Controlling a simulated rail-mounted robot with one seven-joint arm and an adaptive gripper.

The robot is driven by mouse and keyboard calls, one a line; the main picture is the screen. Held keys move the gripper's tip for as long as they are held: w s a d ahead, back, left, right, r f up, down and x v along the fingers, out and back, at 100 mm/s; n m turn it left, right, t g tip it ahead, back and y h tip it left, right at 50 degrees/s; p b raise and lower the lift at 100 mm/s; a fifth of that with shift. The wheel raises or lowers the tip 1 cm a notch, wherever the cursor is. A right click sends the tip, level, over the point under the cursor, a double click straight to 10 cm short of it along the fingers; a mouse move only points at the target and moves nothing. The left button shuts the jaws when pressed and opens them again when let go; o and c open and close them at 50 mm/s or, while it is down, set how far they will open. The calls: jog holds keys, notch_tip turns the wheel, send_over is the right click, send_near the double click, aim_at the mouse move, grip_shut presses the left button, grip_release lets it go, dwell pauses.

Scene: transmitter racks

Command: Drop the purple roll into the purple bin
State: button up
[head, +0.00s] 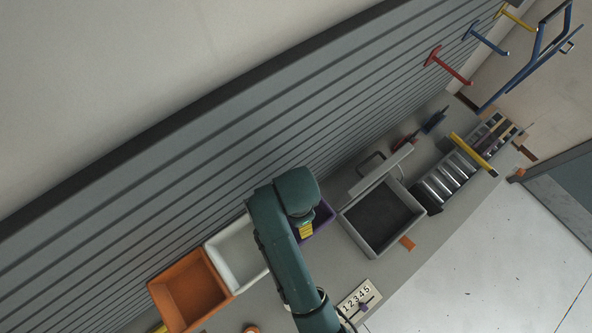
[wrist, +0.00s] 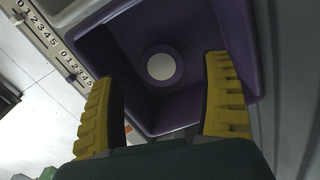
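The purple bin (wrist: 197,112) fills the upper middle of the wrist view. In the head view only part of the purple bin (head: 323,216) shows beside my arm. A round thing with a white centre and a dark purplish ring, apparently the purple roll (wrist: 161,67), lies on the bin's floor, seen end-on. My gripper (wrist: 160,70) is above the bin with its yellow ridged fingers spread wide and nothing between them. In the head view my gripper (head: 306,230) is mostly hidden by the arm.
A white bin (head: 237,250) and an orange bin (head: 190,290) stand left of the purple bin. A grey bin (head: 382,218) stands to the right. A numbered board (head: 358,299) lies in front. Coloured pegs (head: 450,67) stick out from the slatted wall.

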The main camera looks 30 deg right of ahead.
dwell(0.3)
notch_tip(320, 180, up, 12)
dwell(0.8)
dwell(0.5)
